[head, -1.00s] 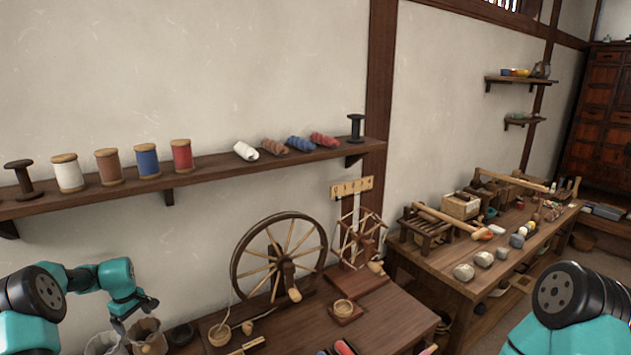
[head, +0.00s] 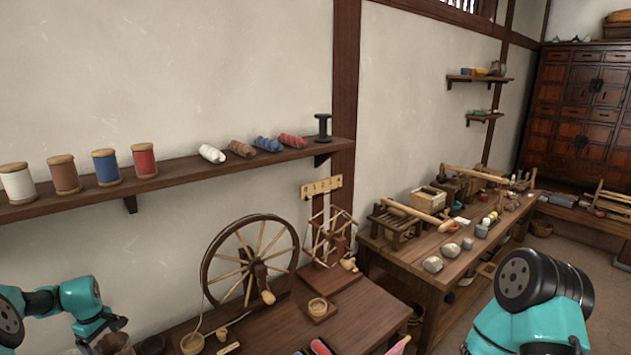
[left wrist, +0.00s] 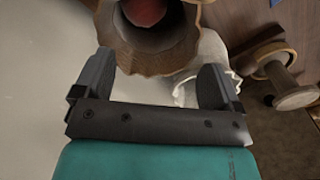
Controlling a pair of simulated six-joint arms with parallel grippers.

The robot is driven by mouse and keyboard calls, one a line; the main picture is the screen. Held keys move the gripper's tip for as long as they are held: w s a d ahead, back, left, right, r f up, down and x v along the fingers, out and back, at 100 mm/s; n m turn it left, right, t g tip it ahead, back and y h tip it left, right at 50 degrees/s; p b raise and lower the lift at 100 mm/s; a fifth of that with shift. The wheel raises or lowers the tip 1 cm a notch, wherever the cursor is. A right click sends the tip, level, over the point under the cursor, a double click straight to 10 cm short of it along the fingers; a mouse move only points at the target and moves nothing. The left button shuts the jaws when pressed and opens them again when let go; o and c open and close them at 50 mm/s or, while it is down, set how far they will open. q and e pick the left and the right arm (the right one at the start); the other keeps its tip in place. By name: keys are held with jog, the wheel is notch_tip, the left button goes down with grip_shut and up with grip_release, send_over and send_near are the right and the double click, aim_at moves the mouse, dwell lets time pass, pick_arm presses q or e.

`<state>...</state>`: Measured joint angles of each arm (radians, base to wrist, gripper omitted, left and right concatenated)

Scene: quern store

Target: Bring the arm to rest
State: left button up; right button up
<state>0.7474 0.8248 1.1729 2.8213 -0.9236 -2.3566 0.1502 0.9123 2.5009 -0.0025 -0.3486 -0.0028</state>
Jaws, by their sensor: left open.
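My left gripper (head: 106,334) is at the lower left of the head view, above a brown sack (head: 114,343). In the left wrist view the left gripper (left wrist: 158,66) is open, with its two dark fingers apart and nothing seen held between them. A brown, scallop-rimmed sack (left wrist: 160,50) with something red inside lies just beyond the fingers. I cannot tell whether they touch it. A white sack (left wrist: 207,55) shows partly behind the right finger. Of my right arm (head: 535,310) only upper links show at the lower right; its gripper is out of view.
A spinning wheel (head: 250,265) stands on the wooden table (head: 285,325), right of my left gripper. A wall shelf (head: 200,172) with spools and yarn runs above. A workbench (head: 400,272) with stones and tools stands to the right. A wooden spool (left wrist: 280,85) shows in the wrist view.

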pick_arm(q)
notch_tip(320, 180, up, 14)
notch_tip(320, 180, down, 17)
notch_tip(320, 180, up, 6)
jog(key=shift+r, duration=0.2)
dwell(0.9)
jog(key=shift+d, duration=0.1)
dwell(0.3)
